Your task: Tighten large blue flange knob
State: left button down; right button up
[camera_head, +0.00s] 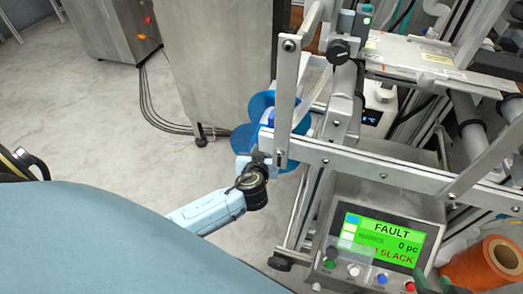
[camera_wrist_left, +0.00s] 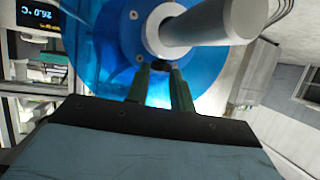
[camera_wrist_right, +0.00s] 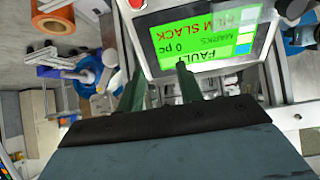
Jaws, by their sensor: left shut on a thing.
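The large blue flange (camera_wrist_left: 115,45) fills the upper middle of the left wrist view, with a pale hub and a thick grey shaft in front. In the head view the blue flange (camera_head: 262,104) is partly hidden behind grey frame bars. My left gripper (camera_wrist_left: 159,75) has its green fingers on either side of a small dark knob (camera_wrist_left: 159,66) by the hub and is shut on it. In the head view its jaws are mostly hidden by the frame. My right gripper (camera_wrist_right: 161,70) is empty, its green fingers apart, over the control panel.
The panel screen (camera_head: 377,236) reads FAULT, 0 pc and SLACK, with coloured buttons below. Metal frame bars (camera_head: 400,172) cross close to the flange. An orange reel (camera_head: 488,265) stands at lower right.

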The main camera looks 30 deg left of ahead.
pick_arm(q)
jog(key=m+h+p, duration=0.1)
jog(key=m+h, duration=0.1)
jog(key=a+m+t+h+p, duration=0.1)
jog(key=m+h, duration=0.2)
jog(key=shift+s+a+r+h, duration=0.1)
jog(key=shift+a+h, duration=0.05)
jog(key=shift+h, duration=0.15)
pick_arm(e)
jog(key=s+d+f+g+h, duration=0.1)
jog(key=s+d+f+g, duration=0.15)
jog(key=s, duration=0.25)
jog(key=s+d+f+g+h, duration=0.1)
jog(key=s+f+g, duration=0.1)
jog(key=s+g, duration=0.2)
pick_arm(q)
jog(key=shift+a+m+h+p, duration=0.2)
jog(key=shift+m+h+p, duration=0.65)
jog(key=shift+h, duration=0.25)
jog(key=shift+a+m+h+p, duration=0.15)
jog(key=shift+m+h+p, duration=0.5)
jog(key=shift+m+h, duration=0.4)
pick_arm(e)
notch_tip(320, 180, down, 7)
jog(key=w+d, duration=0.1)
jog(key=d, duration=0.1)
jog(key=shift+w, duration=0.15)
pick_arm(q)
jog(key=c, duration=1.2)
grip_release()
